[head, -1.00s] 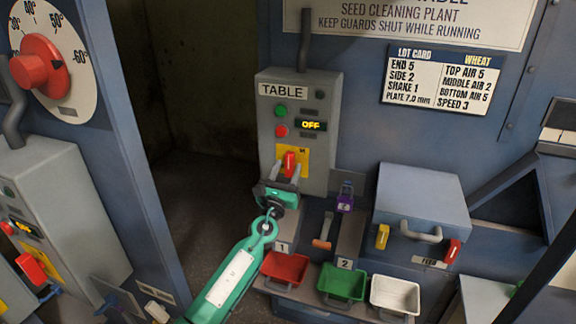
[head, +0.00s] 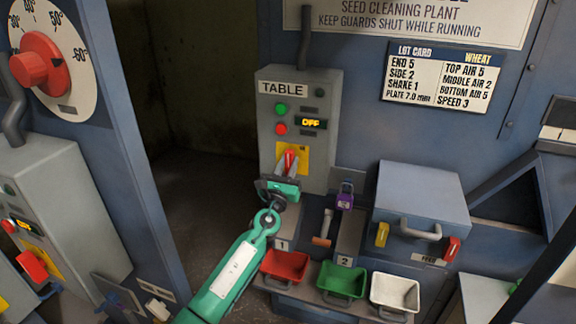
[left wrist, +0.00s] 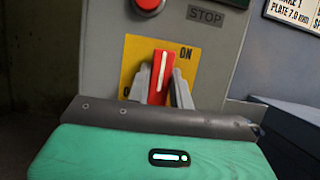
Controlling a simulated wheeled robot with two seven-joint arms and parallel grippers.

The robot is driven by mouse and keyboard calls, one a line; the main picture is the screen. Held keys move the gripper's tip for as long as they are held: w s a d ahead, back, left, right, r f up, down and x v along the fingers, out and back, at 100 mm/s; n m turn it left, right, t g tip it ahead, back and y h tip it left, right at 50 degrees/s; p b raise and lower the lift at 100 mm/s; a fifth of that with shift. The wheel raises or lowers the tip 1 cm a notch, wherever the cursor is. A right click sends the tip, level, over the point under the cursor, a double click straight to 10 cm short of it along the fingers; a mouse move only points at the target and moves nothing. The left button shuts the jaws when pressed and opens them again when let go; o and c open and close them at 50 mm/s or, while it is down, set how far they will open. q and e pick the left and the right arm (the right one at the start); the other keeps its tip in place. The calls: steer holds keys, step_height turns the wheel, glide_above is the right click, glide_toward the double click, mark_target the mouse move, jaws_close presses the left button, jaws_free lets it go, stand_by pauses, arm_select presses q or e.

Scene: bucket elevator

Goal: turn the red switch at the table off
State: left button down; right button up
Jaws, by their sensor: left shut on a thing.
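The grey TABLE control box (head: 323,91) stands on the blue machine wall, with a lit display (head: 311,123) reading OFF. The red switch (head: 290,156) sits on a yellow plate (head: 304,161) low on the box. My left gripper (head: 288,164) is at the switch. In the left wrist view, its two grey fingers (left wrist: 159,82) are shut on either side of the red switch (left wrist: 161,77). There the switch leans slightly right of upright, its white line pointing toward the ON side. The lettering at lower left is mostly hidden by a finger. My right gripper is not in view.
A grey feed box (head: 420,195) is at right. Another grey box (head: 62,210) with a red switch stands at left. A dark opening lies between.

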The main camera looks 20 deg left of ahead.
arm_select(q)
steer(key=shift+n, duration=0.3)
steer(key=n+y, duration=0.1)
steer(key=n, duration=0.2)
steer(key=n+y, duration=0.2)
steer(key=n, duration=0.1)
steer(key=shift+n+g+b, duration=0.3)
steer(key=shift+g+b, duration=0.1)
steer(key=n+g+y, duration=0.1)
steer(key=n+y, duration=0.1)
steer(key=n, duration=0.1)
steer(key=shift+n, duration=0.4)
steer(key=n+g+y, duration=0.1)
steer(key=n, duration=0.2)
steer(key=n+g, duration=0.1)
steer(key=n, duration=0.3)
steer(key=shift+y+p, duration=0.35)
steer(key=shift+y, duration=0.05)
steer(key=shift+f+n+g+p, duration=0.1)
steer(key=shift+n+g+p, duration=0.7)
steer(key=shift+n, duration=1.2)
